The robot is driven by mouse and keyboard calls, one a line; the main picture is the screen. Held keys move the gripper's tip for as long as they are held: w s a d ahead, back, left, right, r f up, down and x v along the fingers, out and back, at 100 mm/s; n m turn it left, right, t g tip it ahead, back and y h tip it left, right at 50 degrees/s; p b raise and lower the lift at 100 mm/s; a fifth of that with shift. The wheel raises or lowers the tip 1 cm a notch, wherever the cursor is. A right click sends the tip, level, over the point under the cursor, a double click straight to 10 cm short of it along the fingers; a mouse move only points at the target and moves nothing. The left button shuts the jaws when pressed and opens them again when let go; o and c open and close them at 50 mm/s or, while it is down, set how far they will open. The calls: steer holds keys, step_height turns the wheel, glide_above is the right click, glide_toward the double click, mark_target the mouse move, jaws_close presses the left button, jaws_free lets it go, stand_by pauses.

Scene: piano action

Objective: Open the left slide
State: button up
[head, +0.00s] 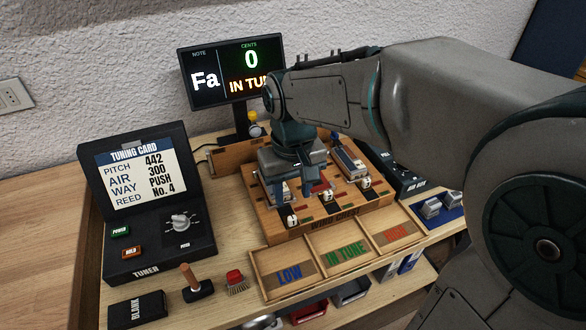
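The wooden reed board (335,222) stands on the bench, with a row of slides across it. The left slide (281,189) is a grey block at the board's left side, partly covered by my gripper. The right slide (349,160) shows more fully. My gripper (305,190) points down over the board, close to the left and middle slides. I cannot tell whether it touches either one. Its fingers are small and dark here, so their opening is unclear.
A tuner (150,215) with a card stands at left, and a display (231,72) reading Fa, 0 stands behind. An open tray (338,247) with LOW and IN TUNE sections lies in front.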

step_height(320, 180, up, 6)
steer(key=shift+f, duration=0.25)
stand_by(0.4)
steer(key=s+d+f+m+t+p, duration=0.1)
steer(key=s+d+f+m, duration=0.1)
steer(key=d, duration=0.5)
steer(key=s+d+f+m+t, duration=0.1)
steer(key=s+d+f+m, duration=0.1)
steer(key=s+d, duration=0.3)
steer(key=shift+s+d+f+t+p, duration=0.3)
steer(key=shift+d+f+t+p, duration=0.1)
steer(key=shift+d, duration=0.65)
